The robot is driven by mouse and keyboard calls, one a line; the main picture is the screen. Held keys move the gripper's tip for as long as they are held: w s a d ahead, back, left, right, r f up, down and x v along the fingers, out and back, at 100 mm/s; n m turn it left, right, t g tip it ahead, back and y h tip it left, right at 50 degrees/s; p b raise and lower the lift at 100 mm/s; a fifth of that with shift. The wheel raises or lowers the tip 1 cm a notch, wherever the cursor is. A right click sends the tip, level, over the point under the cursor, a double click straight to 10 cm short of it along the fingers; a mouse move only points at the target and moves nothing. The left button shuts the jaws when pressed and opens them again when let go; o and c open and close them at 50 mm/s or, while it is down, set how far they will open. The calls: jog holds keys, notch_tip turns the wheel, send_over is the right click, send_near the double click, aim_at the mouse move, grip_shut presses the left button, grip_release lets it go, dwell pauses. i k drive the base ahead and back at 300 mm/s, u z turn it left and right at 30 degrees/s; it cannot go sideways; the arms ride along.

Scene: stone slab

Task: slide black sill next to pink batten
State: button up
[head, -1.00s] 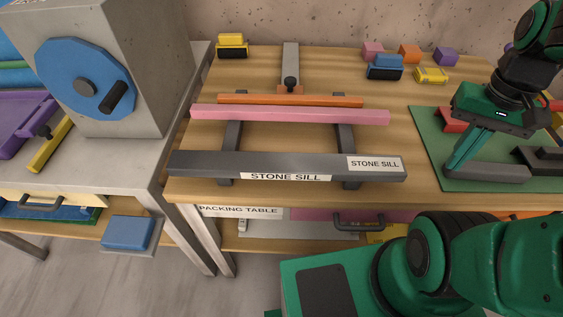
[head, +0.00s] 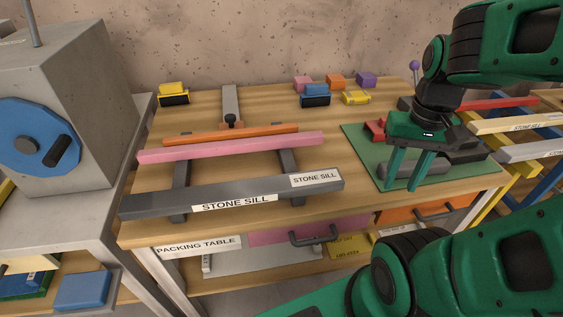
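The black sill (head: 155,204) is a long dark grey bar with "STONE SILL" labels. It lies across the front ends of two dark rails on the wooden table. The pink batten (head: 230,148) lies roughly parallel behind it, across the same rails, with a clear gap between them. My gripper (head: 401,187) points down over the green mat to the right of the sill. Its two green fingers are apart with nothing visible between them. It is clear of both sill and batten; whether the fingertips touch the mat I cannot tell.
An orange strip (head: 230,135) lies just behind the batten, with a grey post-like stop (head: 231,104) behind it. The green mat (head: 365,158) holds a dark grey bar (head: 460,158) and a red block. Small coloured blocks stand at the back. A grey machine (head: 75,100) stands left.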

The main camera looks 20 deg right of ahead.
aim_at(217, 195)
jog(key=k, duration=0.25)
jog(key=u, duration=1.15)
jog(key=k, duration=1.15)
jog(key=z, duration=0.9)
jog(key=i, duration=1)
jog(key=u, duration=0.05)
